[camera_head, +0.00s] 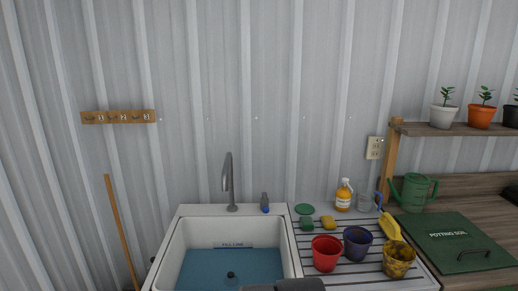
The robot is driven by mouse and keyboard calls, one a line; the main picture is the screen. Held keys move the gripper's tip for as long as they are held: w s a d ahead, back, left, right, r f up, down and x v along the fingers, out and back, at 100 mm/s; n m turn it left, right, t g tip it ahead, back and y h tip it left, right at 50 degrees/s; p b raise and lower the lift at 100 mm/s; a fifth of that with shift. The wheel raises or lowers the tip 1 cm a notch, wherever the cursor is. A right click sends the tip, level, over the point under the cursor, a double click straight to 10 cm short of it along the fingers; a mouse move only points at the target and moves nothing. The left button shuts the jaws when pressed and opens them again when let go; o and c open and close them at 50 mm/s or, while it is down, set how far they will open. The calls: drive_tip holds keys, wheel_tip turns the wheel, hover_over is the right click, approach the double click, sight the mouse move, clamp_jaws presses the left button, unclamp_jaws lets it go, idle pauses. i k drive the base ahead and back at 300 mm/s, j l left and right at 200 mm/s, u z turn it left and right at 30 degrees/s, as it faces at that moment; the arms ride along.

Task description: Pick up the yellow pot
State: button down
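The yellow pot (398,260) stands upright on the ribbed white drainboard (340,281), right of the sink. It has dark, dirt-like patches on its side and rim. A dark blue pot (357,242) stands just to its left and a little behind. A red pot (326,253) stands farther left, near the sink's edge. My gripper does not show in this view. A dark grey shape at the bottom edge, near the middle, may be part of my arm.
The sink (292,245) holds bluish water under a grey faucet (229,185). Behind the pots are a yellow sponge (327,222), an orange bottle (343,196) and a yellow-handled item (390,226). A green potting soil lid (448,234) and watering can (413,190) are right.

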sight(398, 257)
drive_tip(key=z, duration=1.35)
drive_tip(key=i+l+u, duration=0.2)
drive_tip(key=i+u, duration=0.15)
drive_tip(key=i+l+u, duration=0.4)
drive_tip(key=i, duration=0.15)
drive_tip(key=i+j, duration=0.05)
drive_tip(key=j, duration=0.05)
